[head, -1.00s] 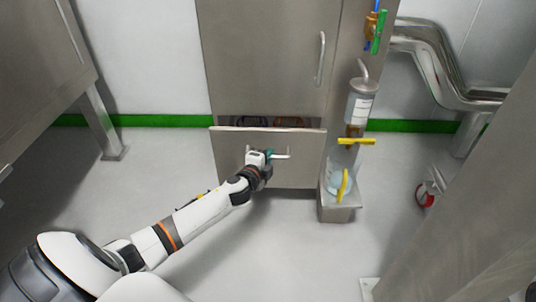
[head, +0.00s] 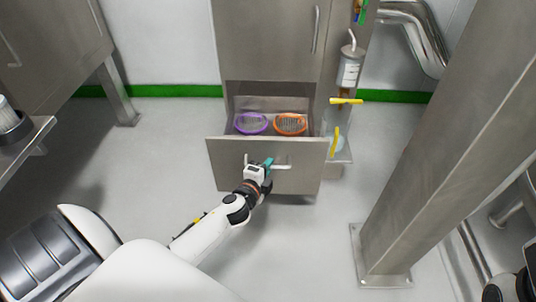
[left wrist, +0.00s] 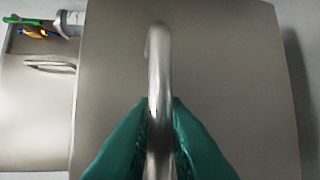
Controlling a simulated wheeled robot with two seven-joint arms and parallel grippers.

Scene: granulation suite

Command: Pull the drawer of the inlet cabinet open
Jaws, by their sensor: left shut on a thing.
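The inlet cabinet (head: 268,40) is a tall grey metal cabinet in the head view. Its bottom drawer (head: 225,165) stands out from the cabinet, so its inside shows from above. A purple round item (head: 251,123) and an orange round item (head: 290,124) lie in the drawer. My left gripper (head: 263,165) is at the drawer front, shut on the drawer's handle (head: 282,167). In the left wrist view the teal fingers (left wrist: 160,140) press on both sides of the handle bar (left wrist: 158,75). A dark part at the lower right edge may be my right arm; its fingers do not show.
A metal post (head: 440,130) with a floor plate stands to the right. A clear vessel with yellow handles (head: 345,100) is beside the cabinet. A metal table (head: 25,140) is at the left. The floor before the drawer is clear.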

